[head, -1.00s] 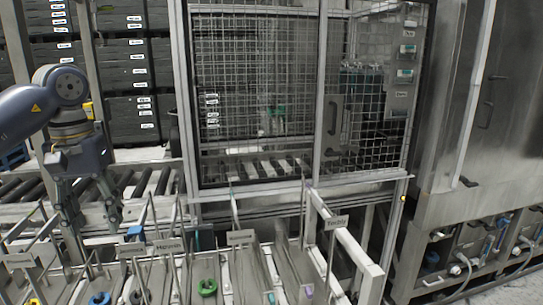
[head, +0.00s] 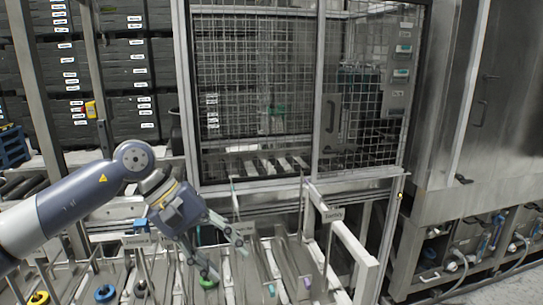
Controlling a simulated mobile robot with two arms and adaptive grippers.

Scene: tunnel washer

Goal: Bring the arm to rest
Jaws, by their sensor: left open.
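My left arm (head: 75,205) reaches in from the left, over the front rack of lanes. My left gripper (head: 224,257) is open, with its two fingers spread and pointing down and to the right. Nothing shows between the fingers. The lower fingertip overlaps a green ring (head: 208,284) in the picture; I cannot tell whether they touch. My right gripper is out of view.
The rack holds a yellow ring (head: 39,298), a blue ring (head: 105,293), upright dividers and small labels (head: 334,215). Behind it stands a wire-mesh cage (head: 260,90). A steel washer cabinet (head: 480,100) is at the right, dark stacked crates (head: 130,70) at back left.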

